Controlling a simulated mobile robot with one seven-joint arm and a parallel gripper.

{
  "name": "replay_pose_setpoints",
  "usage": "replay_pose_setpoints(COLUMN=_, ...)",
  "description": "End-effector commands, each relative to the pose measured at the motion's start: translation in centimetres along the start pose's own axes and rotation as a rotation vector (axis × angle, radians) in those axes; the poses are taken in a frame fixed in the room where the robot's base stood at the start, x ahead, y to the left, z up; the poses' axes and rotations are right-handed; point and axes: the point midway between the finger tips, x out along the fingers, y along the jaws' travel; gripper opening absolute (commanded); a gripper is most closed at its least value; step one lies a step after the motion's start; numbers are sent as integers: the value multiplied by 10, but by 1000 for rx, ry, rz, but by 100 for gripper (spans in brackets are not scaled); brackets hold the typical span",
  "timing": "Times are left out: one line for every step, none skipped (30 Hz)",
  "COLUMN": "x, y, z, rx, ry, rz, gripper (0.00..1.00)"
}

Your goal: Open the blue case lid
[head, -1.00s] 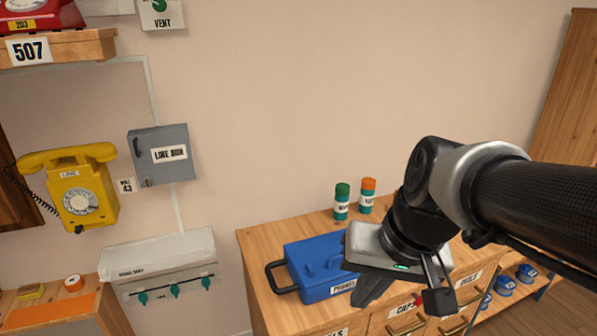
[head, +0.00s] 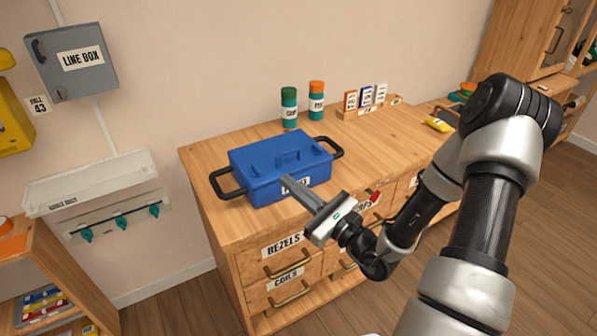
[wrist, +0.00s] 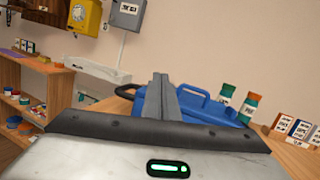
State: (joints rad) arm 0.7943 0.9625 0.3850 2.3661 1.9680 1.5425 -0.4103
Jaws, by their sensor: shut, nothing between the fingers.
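The blue case (head: 260,172) sits on the wooden cabinet top, with its lid down. It has a raised handle on the lid and a black loop handle at each end. A white label on its front is partly hidden by my gripper. My gripper (head: 290,184) is shut and empty, its fingertips at the case's front face near the lid edge. I cannot tell whether they touch it. In the wrist view the fingers (wrist: 161,80) stand in front of the blue case (wrist: 200,105) and hide part of it.
Two capped bottles (head: 289,108) stand behind the case. A small rack of labelled boxes (head: 366,100) is at the back right. The cabinet has labelled drawers with brass handles (head: 290,295). A grey line box (head: 72,60) hangs on the wall.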

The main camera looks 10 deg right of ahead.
Motion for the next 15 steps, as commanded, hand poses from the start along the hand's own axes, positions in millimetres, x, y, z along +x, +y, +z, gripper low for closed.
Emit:
replay_pose_setpoints(x=-10, y=-14, z=-21, rx=41, ry=5, rz=-94, gripper=0)
replay_pose_setpoints(x=-14, y=-22, z=-28, rx=58, ry=9, rz=-142, gripper=0)
replay_pose_setpoints(x=-19, y=-31, z=-37, rx=76, ry=13, rz=-195, gripper=0)
replay_pose_setpoints(x=-23, y=-36, z=-42, rx=86, ry=17, rz=-226, gripper=0)
replay_pose_setpoints(x=-25, y=-40, z=-46, rx=93, ry=20, rz=-252, gripper=0)
replay_pose_setpoints(x=-27, y=-44, z=-49, rx=100, ry=22, rz=-276, gripper=0)
replay_pose_setpoints(x=-28, y=-46, z=-51, rx=103, ry=23, rz=-288, gripper=0)
replay_pose_setpoints(x=-27, y=-48, z=-52, rx=104, ry=24, rz=-295, gripper=0)
replay_pose_setpoints(x=-25, y=-50, z=-52, rx=104, ry=25, rz=-300, gripper=0)
replay_pose_setpoints(x=-23, y=-50, z=-53, rx=104, ry=25, rz=-300, gripper=0)
replay_pose_setpoints(x=-19, y=-51, z=-53, rx=104, ry=25, rz=-299, gripper=0)
replay_pose_setpoints(x=-14, y=-52, z=-53, rx=104, ry=25, rz=-297, gripper=0)
replay_pose_setpoints(x=-9, y=-54, z=-53, rx=103, ry=24, rz=-297, gripper=0)
replay_pose_setpoints(x=-4, y=-56, z=-53, rx=103, ry=23, rz=-297, gripper=0)
replay_pose_setpoints(x=4, y=-57, z=-54, rx=102, ry=25, rz=-295, gripper=0)
